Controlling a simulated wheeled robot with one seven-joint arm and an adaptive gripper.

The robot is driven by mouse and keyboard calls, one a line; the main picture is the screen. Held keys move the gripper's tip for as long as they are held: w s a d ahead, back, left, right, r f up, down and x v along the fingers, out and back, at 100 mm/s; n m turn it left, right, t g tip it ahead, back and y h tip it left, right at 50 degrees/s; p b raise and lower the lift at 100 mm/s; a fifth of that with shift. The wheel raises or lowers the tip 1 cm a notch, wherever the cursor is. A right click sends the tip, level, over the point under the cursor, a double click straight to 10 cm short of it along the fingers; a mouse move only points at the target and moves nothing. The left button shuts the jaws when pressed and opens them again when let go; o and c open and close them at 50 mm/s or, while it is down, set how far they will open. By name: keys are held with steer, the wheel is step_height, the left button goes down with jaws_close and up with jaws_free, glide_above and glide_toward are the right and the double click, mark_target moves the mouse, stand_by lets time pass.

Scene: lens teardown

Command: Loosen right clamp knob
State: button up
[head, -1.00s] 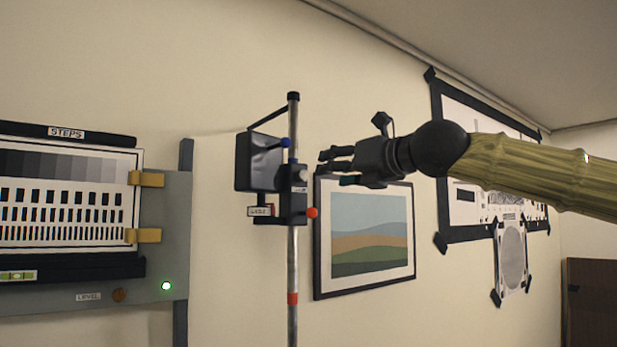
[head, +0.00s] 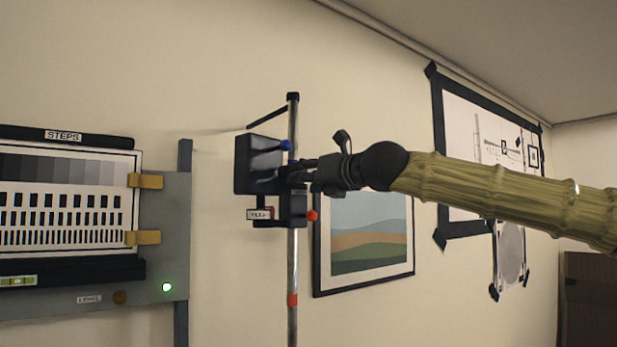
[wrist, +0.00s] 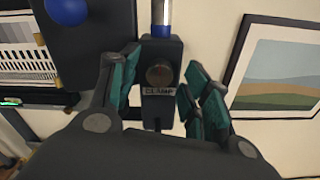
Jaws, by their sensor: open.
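In the wrist view a round brown knob (wrist: 158,75) sits on a dark clamp block (wrist: 161,110) with a label reading CLAMP. The block is on an upright silver pole, which in the head view (head: 292,256) carries a dark box (head: 257,165). My gripper (wrist: 160,88) is open, with its teal-padded fingers on either side of the knob. Gaps show between the fingers and the knob, and nothing is held. In the head view my gripper (head: 305,175) reaches the pole from the right and hides the knob.
A blue ball-ended lever (head: 285,144) is just above my gripper, and an orange-red knob (head: 311,215) is just below. A framed landscape picture (head: 368,238) hangs behind to the right. A chart board (head: 70,200) with a green light stands at the left.

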steer(key=c, duration=1.1)
steer(key=shift+o, duration=0.2)
steer(key=shift+n, duration=0.3)
steer(key=n+p, duration=0.2)
steer(key=shift+r+n, duration=0.15)
steer(key=shift+n, duration=0.15)
steer(key=n+p, duration=0.2)
steer(key=n, duration=0.8)
steer(key=shift+n+p, duration=0.3)
steer(key=shift+n, duration=2)
